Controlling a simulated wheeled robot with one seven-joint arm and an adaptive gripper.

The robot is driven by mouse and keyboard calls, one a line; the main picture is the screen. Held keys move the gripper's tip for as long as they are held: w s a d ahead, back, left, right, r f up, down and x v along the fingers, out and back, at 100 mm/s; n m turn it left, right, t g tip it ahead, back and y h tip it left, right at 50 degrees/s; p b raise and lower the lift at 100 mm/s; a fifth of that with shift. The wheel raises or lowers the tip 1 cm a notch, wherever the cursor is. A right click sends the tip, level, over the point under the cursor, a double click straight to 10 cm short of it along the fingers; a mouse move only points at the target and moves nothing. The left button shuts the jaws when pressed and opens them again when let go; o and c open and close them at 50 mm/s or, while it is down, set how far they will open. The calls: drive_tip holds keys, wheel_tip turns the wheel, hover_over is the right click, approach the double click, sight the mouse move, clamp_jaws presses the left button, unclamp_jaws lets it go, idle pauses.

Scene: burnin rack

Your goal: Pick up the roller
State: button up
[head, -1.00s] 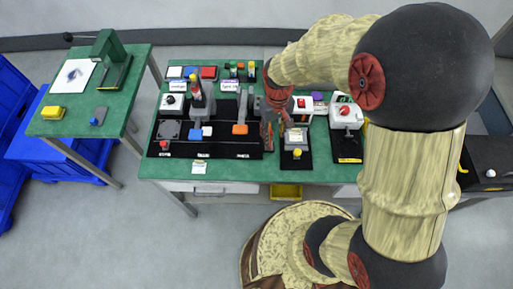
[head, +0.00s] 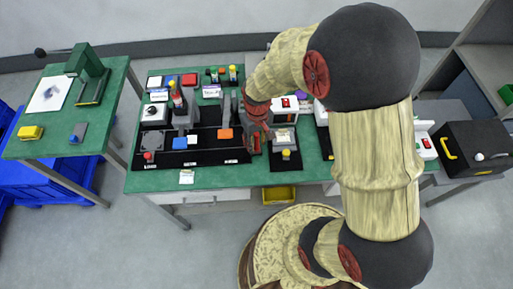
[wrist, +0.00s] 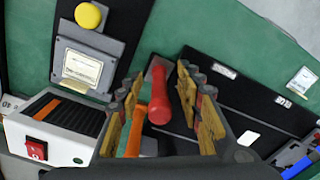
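A red-handled tool, which looks like the roller (wrist: 159,88), lies on the black mat in the wrist view. Its handle shows between the two fingers of my gripper (wrist: 163,115); its lower end is hidden. My gripper is open, with a gap visible between each finger and the handle. An orange block (wrist: 134,138) shows beside the left finger. In the head view my gripper (head: 255,140) is low over the right end of the large black mat, and I cannot make out the roller behind it.
A white box with a red switch (wrist: 36,148) and a grey plate with a yellow knob (wrist: 88,16) stand close left of my gripper in the wrist view. In the head view, fixtures crowd the green bench (head: 215,180). A second green table (head: 100,125) stands at left.

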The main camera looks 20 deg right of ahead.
sight(256, 136)
drive_tip(key=shift+c, duration=1)
drive_tip(key=c, duration=0.7)
clamp_jaws()
drive_tip(key=shift+r, duration=0.15)
drive_tip(key=shift+w+r, duration=0.1)
drive_tip(key=shift+r, duration=0.4)
wheel_tip(256, 136, up, 2)
drive_tip(key=shift+r+p, duration=0.25)
drive_tip(key=shift+p, duration=0.3)
drive_tip(key=s+d+r+p, duration=0.3)
drive_tip(key=s+r, duration=0.6)
drive_tip(key=s, duration=0.4)
drive_tip(key=shift+s+d+r+p, duration=0.15)
drive_tip(key=shift+s+d+p, duration=0.1)
drive_tip(key=shift+s+p, duration=0.2)
